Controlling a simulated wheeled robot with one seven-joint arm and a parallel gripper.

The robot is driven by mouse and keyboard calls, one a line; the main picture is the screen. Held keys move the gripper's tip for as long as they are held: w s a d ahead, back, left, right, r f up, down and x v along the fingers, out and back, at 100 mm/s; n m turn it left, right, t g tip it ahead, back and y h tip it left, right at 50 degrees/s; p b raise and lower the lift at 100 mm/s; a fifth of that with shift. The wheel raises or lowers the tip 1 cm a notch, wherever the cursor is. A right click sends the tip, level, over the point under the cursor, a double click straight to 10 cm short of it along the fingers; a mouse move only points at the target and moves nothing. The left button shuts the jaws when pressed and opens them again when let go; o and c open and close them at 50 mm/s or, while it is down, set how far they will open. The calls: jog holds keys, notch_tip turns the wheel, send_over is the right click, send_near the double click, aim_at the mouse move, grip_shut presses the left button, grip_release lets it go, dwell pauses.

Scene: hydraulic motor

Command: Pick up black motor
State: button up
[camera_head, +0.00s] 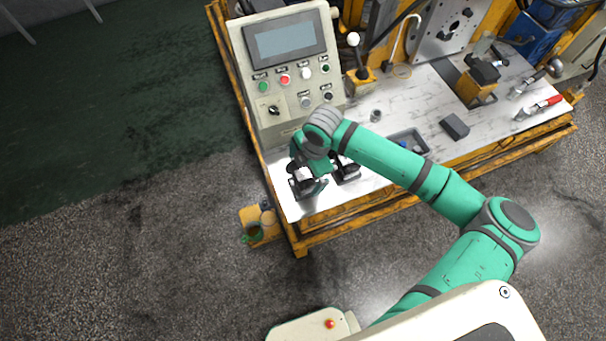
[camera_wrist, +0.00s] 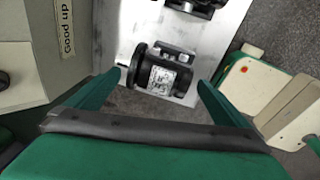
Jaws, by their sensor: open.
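A black motor (camera_wrist: 160,77) with a pale label on its side lies on the white tabletop (camera_wrist: 122,22) in the wrist view. My gripper (camera_wrist: 158,88) is open, with one green finger on each side of the motor. I cannot tell whether either finger touches it. In the head view, my gripper (camera_head: 313,178) is low over the table's near left corner. The motor (camera_head: 304,184) is partly hidden there by my gripper and arm. A second dark part (camera_head: 346,168) sits close on its right and also shows at the top of the wrist view (camera_wrist: 192,8).
A control panel (camera_head: 285,60) stands just behind my gripper. A small tray (camera_head: 408,142), a dark block (camera_head: 455,126) and a yellow-based fixture (camera_head: 477,85) lie to the right. A side shelf with a green cup (camera_head: 253,233) hangs off the table's left edge.

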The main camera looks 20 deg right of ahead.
jog(key=shift+r, duration=0.1)
jog(key=c, duration=1.9)
